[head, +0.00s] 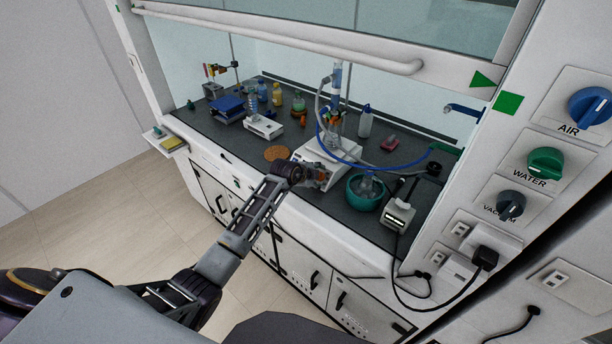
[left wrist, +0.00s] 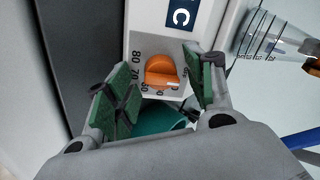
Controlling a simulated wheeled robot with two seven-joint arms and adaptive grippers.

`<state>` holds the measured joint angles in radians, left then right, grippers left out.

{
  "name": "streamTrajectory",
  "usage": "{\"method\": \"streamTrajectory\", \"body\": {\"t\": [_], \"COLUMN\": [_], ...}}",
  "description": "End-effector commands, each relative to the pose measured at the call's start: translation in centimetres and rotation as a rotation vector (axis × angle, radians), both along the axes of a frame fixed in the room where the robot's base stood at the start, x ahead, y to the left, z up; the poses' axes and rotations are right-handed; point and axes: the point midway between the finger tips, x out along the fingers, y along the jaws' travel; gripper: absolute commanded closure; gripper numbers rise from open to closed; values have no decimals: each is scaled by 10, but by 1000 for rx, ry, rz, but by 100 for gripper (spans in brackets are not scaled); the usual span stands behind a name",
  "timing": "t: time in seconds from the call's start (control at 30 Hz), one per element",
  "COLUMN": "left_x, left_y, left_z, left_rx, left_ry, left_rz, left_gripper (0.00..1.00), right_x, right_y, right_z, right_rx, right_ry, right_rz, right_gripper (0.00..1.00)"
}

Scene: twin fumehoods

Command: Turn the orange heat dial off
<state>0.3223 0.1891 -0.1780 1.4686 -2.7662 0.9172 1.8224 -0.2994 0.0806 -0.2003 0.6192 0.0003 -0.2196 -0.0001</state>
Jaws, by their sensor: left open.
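The orange heat dial (left wrist: 162,72) sits on the white front face of a hotplate in the left wrist view, with printed numbers such as 80 and 70 around it. My left gripper (left wrist: 160,90) is open, with one green-padded finger on each side of the dial. I cannot tell whether the pads touch it. In the head view my left gripper (head: 318,177) is at the front of the white hotplate (head: 342,160), and it hides the dial there. My right gripper is not in view.
A teal bowl (head: 364,194) stands right of the gripper, and a small white device (head: 397,216) beyond it. Glassware and a blue hose (head: 385,167) are above the hotplate. An orange-brown round mat (head: 277,153) lies to the left. Valve knobs are on the right panel.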

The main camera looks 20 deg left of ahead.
Motion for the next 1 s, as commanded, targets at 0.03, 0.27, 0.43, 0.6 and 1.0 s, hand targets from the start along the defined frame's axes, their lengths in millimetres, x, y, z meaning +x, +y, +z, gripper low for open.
{"method": "streamTrajectory", "body": {"t": [0.03,0.27,0.43,0.6,1.0], "left_x": [-2,-14,-25,-36,-64], "left_y": [1,5,8,12,21], "left_z": [2,13,22,32,58], "left_rx": [0,-1,0,1,0], "left_ry": [0,0,0,0,0], "left_rz": [0,1,0,0,1], "left_gripper": [46,46,46,46,46], "right_x": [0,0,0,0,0], "right_y": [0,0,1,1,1], "right_z": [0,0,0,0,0], "right_rx": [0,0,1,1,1], "right_ry": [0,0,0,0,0], "right_rz": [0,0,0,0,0], "right_gripper": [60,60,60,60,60]}}
